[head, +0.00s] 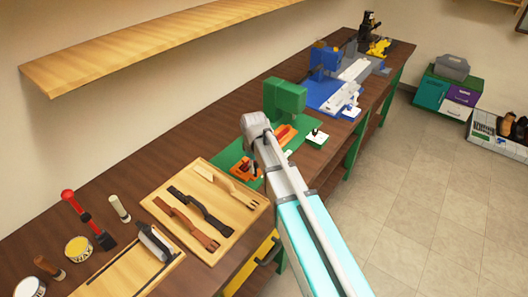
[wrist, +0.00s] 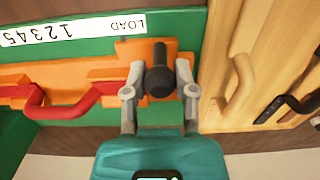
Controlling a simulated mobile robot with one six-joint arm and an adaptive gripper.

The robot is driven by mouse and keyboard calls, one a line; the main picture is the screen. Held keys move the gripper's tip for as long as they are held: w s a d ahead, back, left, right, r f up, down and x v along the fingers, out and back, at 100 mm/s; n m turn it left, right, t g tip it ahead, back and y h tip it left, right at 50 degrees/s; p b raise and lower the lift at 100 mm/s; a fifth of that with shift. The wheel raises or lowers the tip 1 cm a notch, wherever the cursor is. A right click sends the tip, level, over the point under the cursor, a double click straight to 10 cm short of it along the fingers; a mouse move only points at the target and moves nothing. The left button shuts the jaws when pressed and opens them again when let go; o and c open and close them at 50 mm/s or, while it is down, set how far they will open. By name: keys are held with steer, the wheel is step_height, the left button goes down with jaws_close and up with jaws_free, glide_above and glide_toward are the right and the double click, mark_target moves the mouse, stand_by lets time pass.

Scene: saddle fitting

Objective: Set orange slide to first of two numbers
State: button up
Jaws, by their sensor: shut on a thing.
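The orange slide (wrist: 150,56) is on the green machine base, with a black knob (wrist: 160,82) standing up from it. My gripper (wrist: 160,76) has one finger on each side of this knob and is shut on it. A white scale strip (wrist: 70,30) with numbers and the word LOAD lies along the green plate, upside down in the wrist view. The slide is by the LOAD end, right of the numbers. In the head view, my arm partly hides the slide (head: 245,168) beside the green machine (head: 286,100).
A red handle (wrist: 70,105) on an orange bar is left of my gripper. A wooden board (head: 195,235) with several tools is close on the other side. A blue machine (head: 325,62) is farther along.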

steer(key=shift+w+d, duration=0.2)
steer(key=shift+w, duration=0.15)
steer(key=shift+w+d, duration=0.3)
steer(key=shift+w, duration=0.1)
stand_by(0.5)
steer(key=shift+w+d, duration=0.3)
steer(key=shift+w, duration=0.05)
steer(key=shift+w+d, duration=0.1)
steer(key=shift+w, duration=0.05)
steer(key=shift+w+d, duration=0.3)
steer(key=shift+w, duration=0.15)
stand_by(0.5)
